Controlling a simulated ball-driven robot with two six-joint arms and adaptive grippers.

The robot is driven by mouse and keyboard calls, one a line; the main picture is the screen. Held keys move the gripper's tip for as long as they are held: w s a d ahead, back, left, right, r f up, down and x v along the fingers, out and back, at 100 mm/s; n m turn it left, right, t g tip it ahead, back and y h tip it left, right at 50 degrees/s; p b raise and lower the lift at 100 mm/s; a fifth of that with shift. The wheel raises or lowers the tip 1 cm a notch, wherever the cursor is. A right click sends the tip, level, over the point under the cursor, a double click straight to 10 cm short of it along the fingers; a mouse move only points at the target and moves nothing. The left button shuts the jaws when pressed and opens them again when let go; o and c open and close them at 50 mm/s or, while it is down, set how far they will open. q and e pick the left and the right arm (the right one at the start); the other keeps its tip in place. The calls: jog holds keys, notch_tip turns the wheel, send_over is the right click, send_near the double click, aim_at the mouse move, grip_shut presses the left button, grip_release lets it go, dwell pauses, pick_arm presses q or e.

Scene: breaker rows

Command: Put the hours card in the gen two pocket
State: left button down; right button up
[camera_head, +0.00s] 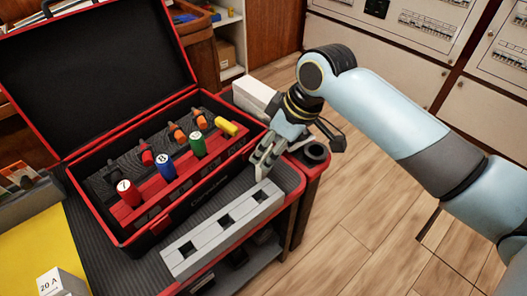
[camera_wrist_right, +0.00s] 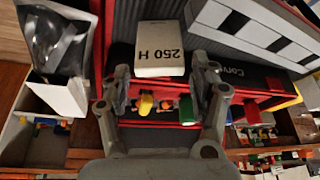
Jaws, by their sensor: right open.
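The hours card, a white block marked "250 H" (camera_wrist_right: 160,38), shows in the right wrist view, between and just beyond my right fingertips. I cannot pick it out in the head view, where the gripper may hide it. My right gripper (camera_head: 263,165) is open at the right end of the red-edged case; its two fingers (camera_wrist_right: 163,85) flank the card in the wrist view. A grey rack with three square pockets (camera_head: 206,240) lies in front of the case. It also shows in the wrist view (camera_wrist_right: 235,22). No pocket label is readable. My left gripper is out of view.
The open black case (camera_head: 160,226) holds coloured numbered cylinders, including red (camera_head: 127,191), blue (camera_head: 166,164) and green (camera_head: 196,142). A white box (camera_head: 255,94) stands behind my right gripper. A "20 A" block (camera_head: 50,282) is at lower left.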

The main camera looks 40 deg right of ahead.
aim_at(268, 152)
jog(key=b+x, duration=0.1)
jog(key=x, duration=0.3)
jog(key=shift+f+b, duration=0.4)
jog(key=shift+r, duration=0.1)
jog(key=shift+c, duration=0.3)
jog(key=c, duration=0.9)
